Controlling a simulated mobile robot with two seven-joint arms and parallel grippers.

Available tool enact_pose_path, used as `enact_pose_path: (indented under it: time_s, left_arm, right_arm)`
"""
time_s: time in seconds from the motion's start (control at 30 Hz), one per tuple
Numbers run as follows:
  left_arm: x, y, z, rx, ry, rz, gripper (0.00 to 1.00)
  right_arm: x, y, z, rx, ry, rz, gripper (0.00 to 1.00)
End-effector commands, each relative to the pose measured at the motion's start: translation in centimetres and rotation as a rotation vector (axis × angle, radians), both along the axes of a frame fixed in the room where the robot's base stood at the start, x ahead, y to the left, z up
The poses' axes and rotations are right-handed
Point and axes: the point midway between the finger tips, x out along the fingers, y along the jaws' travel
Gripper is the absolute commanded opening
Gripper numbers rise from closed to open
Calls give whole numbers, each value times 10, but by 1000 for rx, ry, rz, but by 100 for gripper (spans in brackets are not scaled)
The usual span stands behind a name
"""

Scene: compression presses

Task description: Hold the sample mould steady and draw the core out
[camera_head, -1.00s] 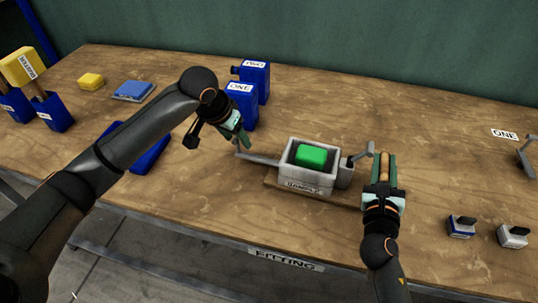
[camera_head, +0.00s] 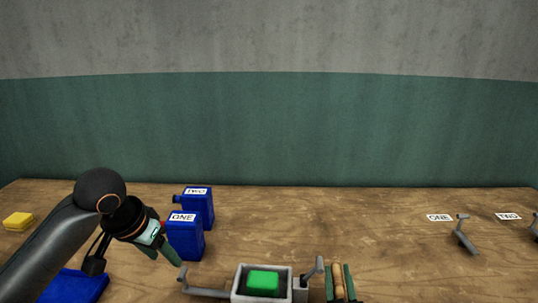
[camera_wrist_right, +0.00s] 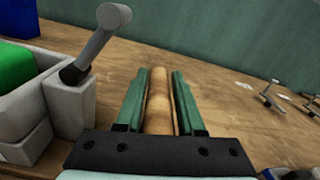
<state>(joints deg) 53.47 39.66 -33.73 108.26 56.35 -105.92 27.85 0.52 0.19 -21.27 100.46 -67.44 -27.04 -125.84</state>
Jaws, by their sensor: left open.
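The grey sample mould (camera_head: 234,285) holds a green block (camera_head: 263,281) at the bottom edge of the head view. A grey bar handle (camera_head: 205,292) sticks out on its left and a grey lever (camera_head: 313,272) rises on its right. My left gripper (camera_head: 168,254) is open and empty above and left of the bar handle's end, apart from the mould. My right gripper (camera_wrist_right: 160,100) is right of the mould with its fingers along both sides of a wooden handle (camera_wrist_right: 158,105), seemingly closed on it. The handle's link to the mould is hidden.
Blue containers ONE (camera_head: 185,240) and TWO (camera_head: 199,207) stand behind my left gripper. A blue tray (camera_head: 75,287) and a yellow block (camera_head: 18,221) lie further left. Grey levers (camera_head: 464,235) by labels ONE and TWO are at the right. The table between is clear.

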Motion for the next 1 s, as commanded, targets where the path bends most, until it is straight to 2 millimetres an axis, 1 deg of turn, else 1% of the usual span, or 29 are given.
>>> enact_pose_path:
  time_s: [0.03,0.2,0.23,0.47,0.57,0.67,0.9,1.0]
  left_arm:
    - [0,0,0,0,0,0,58]
    - [0,0,0,0,0,0,58]
    - [0,0,0,0,0,0,58]
    - [0,0,0,0,0,0,58]
    - [0,0,0,-1,0,0,58]
    - [0,0,0,0,0,0,58]
    - [0,0,0,-1,0,0,58]
    - [0,0,0,0,0,0,58]
  right_arm:
    - [0,0,0,0,0,0,44]
    - [0,1,0,0,-1,2,64]
    - [0,1,0,0,-1,2,65]
    - [-1,1,0,0,0,3,65]
    - [-5,1,-1,-1,1,3,65]
    - [-16,2,-1,-1,1,3,65]
    - [-53,4,-1,0,3,3,65]
    - [-65,6,-1,0,3,5,65]
